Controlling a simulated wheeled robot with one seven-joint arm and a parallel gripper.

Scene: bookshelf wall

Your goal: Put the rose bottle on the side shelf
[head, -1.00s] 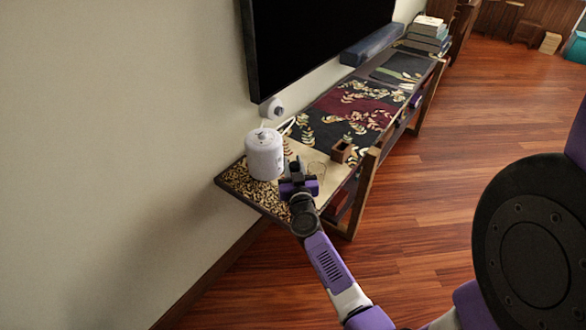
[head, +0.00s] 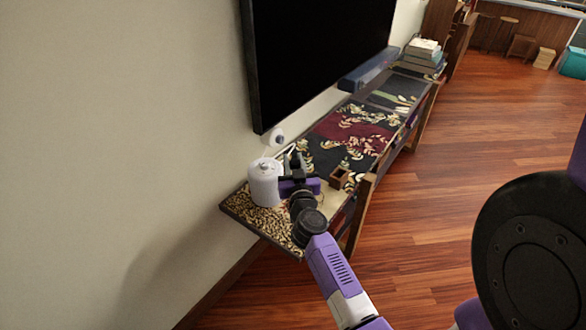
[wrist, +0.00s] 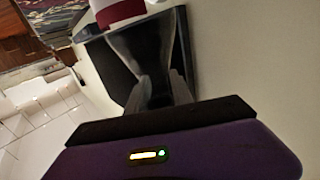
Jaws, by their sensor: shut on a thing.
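My gripper (head: 293,168) is just right of a white lidded canister (head: 265,182) at the near end of the long low shelf (head: 240,208) in the head view. In the wrist view, my gripper (wrist: 158,92) has its fingers closed around a dark, smooth thing (wrist: 143,48) that widens away from them. Its label and colour do not show clearly, so I cannot tell whether it is the rose bottle. In the head view it is mostly hidden by the dark fingers. I cannot tell whether it touches the shelf top.
A small brown wooden box (head: 340,178) stands right of my gripper. A black screen (head: 320,60) hangs above the shelf. A red-and-white thing (wrist: 118,10) shows at the top of the wrist view. Books (head: 423,53) are stacked at the far end. Wooden floor lies open to the right.

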